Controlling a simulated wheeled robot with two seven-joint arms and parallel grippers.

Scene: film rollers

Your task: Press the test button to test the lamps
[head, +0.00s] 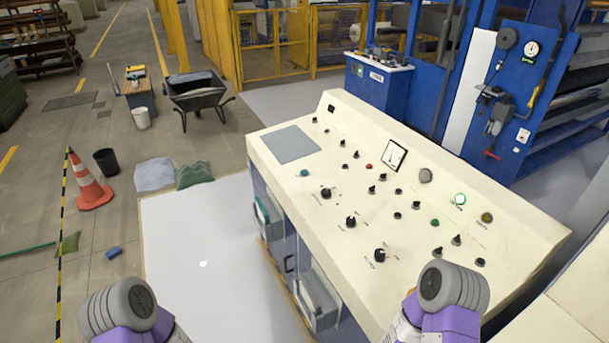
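A cream control desk (285,220) with a sloped top fills the middle of the head view. Its top carries several black knobs and switches, among them a large black knob (380,255). Near the right end are a bright green lamp (460,199) and a dark amber one (487,217). A green button or lamp (435,223), a red one (369,166) and a teal one (304,173) are also on the top. The labels are too small to read, so I cannot tell which is the test button. Only grey and purple arm parts of mine show at the bottom; neither gripper is visible.
A white meter (394,155) and a flat grey plate (292,145) are on the desk. A pale floor board (200,250) lies left of it. An orange cone (88,180), a black bucket (106,161) and a wheelbarrow (196,95) stand farther left. Blue machinery is behind.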

